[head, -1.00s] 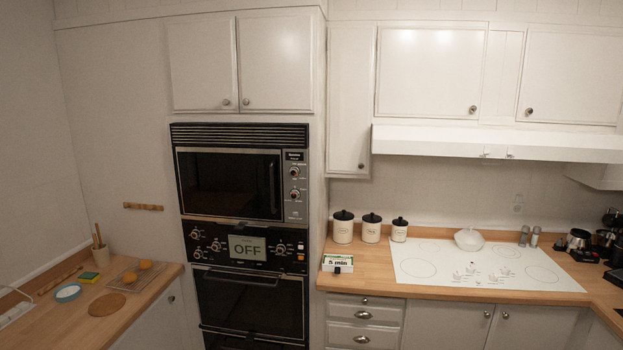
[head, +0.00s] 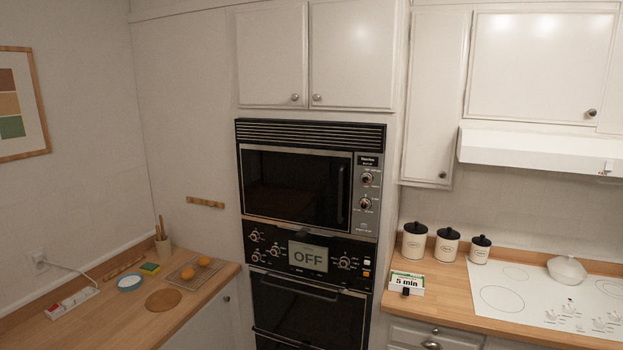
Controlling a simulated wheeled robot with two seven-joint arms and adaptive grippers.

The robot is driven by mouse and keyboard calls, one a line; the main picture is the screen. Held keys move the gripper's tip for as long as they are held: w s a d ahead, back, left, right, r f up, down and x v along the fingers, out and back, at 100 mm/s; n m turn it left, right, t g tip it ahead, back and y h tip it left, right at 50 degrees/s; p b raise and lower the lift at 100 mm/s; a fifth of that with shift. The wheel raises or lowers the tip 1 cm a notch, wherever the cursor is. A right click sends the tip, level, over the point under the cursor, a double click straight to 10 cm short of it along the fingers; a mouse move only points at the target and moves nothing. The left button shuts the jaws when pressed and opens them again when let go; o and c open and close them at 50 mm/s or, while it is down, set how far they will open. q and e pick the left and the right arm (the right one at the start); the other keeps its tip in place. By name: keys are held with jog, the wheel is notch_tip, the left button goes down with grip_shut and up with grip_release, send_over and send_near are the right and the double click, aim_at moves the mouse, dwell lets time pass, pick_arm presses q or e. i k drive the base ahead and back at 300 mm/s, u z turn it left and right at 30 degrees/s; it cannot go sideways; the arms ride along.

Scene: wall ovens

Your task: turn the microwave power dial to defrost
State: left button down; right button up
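The microwave (head: 296,187) is built into the tall cabinet, with its dark door shut. Its control panel at the right side has two round dials, an upper dial (head: 367,179) and a lower dial (head: 365,203). The lettering around them is too small to read, so I cannot tell which is the power dial or where either points. Neither of my grippers is in view.
A wooden counter (head: 463,288) at right holds black-lidded canisters (head: 446,246), a "5 min" box (head: 406,283) and a white cooktop (head: 502,299). The left counter (head: 188,321) holds a board with round items, a sponge, a bowl and a power strip (head: 72,303).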

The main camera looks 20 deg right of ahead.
aim_at(366, 178)
jog(key=u, duration=0.25)
jog(key=i, duration=0.75)
jog(key=z, duration=0.7)
jog(key=i, duration=0.65)
jog(key=z, duration=0.8)
